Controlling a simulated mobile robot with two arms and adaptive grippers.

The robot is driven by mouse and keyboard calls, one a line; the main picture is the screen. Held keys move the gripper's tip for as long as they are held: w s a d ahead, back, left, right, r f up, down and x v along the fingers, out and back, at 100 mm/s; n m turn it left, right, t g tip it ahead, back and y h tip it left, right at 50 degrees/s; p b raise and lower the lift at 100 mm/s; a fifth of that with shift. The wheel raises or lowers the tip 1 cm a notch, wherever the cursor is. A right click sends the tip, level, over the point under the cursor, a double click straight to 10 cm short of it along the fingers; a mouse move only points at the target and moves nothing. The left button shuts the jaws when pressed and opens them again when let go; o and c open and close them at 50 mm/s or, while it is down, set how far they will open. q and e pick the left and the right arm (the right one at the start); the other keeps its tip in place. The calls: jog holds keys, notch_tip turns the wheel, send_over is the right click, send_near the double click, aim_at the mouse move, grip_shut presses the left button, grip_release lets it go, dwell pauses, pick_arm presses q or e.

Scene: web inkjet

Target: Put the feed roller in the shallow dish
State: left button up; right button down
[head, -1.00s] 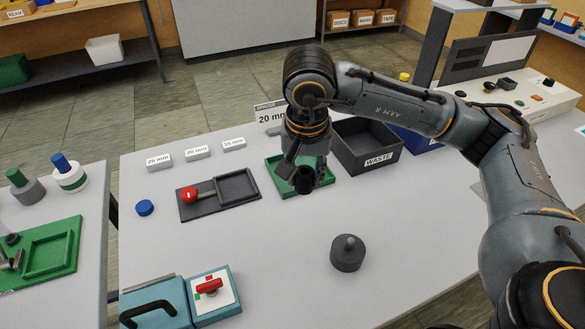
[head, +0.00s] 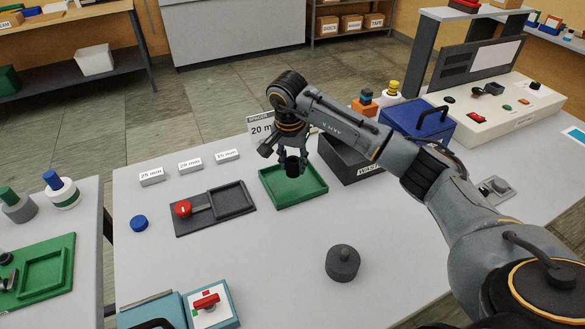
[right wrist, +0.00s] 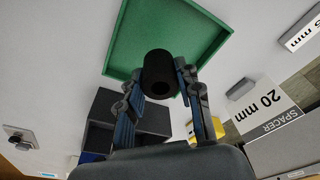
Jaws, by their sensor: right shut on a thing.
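A black cylindrical roller (head: 292,166), which I take to be the feed roller, is held between the fingers of my right gripper (head: 292,160). In the right wrist view the roller (right wrist: 160,75) sits between the two fingertips of the gripper (right wrist: 161,82). A shallow green square tray (head: 297,196), which I take to be the dish, lies on the table beneath. In the head view the roller overlaps the tray's far part; in the wrist view the tray (right wrist: 185,22) is behind it, near one rim. The exact height is unclear. My left gripper is not in view.
A dark waste bin (head: 345,165) stands right of the tray, with a blue box (head: 415,122) beyond. A spacer sign (head: 259,128) is behind. A dark plate with a red knob (head: 182,208) lies left. A grey knobbed cylinder (head: 343,264) stands in front, with clear table around it.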

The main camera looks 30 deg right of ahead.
jog(key=shift+w+d+f, duration=0.1)
jog(key=shift+w+f, duration=0.25)
jog(key=shift+f, duration=0.15)
notch_tip(320, 180, down, 2)
jog(key=shift+f+p, duration=0.15)
jog(key=shift+p, duration=0.6)
jog(key=shift+f, duration=0.3)
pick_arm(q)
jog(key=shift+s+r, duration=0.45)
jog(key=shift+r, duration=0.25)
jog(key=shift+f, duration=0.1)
pick_arm(e)
jog(key=shift+f, duration=0.1)
jog(key=shift+f+b, duration=0.15)
jog(key=shift+b, duration=0.15)
jog(key=c, duration=0.9)
grip_release()
